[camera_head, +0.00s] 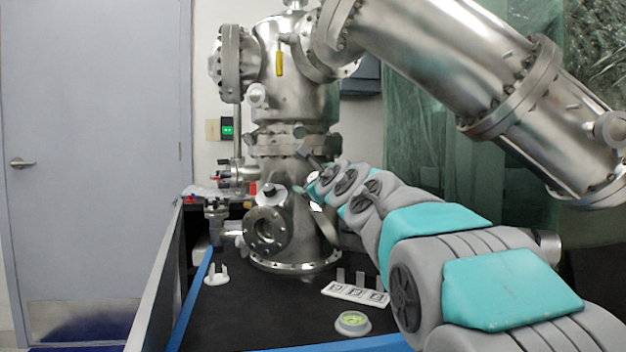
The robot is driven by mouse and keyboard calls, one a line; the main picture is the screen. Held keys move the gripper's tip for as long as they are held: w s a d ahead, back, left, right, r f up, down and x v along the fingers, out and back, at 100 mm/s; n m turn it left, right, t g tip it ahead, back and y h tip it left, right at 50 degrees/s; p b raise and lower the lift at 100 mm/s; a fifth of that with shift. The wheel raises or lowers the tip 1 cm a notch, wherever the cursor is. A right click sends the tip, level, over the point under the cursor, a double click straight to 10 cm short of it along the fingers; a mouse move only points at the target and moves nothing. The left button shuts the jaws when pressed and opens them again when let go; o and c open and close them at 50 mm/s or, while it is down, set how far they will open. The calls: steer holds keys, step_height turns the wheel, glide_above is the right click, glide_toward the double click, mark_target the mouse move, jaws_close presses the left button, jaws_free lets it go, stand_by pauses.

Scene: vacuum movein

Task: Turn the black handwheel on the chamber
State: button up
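The steel vacuum chamber (290,85) stands upright on a black bench top, with bolted flanges and a round viewport (265,231) low on its front. My grey and teal arm reaches in from the lower right. Its far end, with my gripper (308,172), is at the chamber's lower middle, just above and right of the viewport. The gripper is small and partly hidden by my own wrist, so its opening and any contact are unclear. I cannot make out the black handwheel clearly; it may be hidden behind my wrist.
A large steel tube (450,55) slopes down to the right above my arm. On the black bench (240,315) are a white pronged piece (216,275), a white marker plate (355,293) and a round green-faced gauge (352,323). Small valves (237,178) crowd the chamber's left side.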

steer(key=c, duration=1.2)
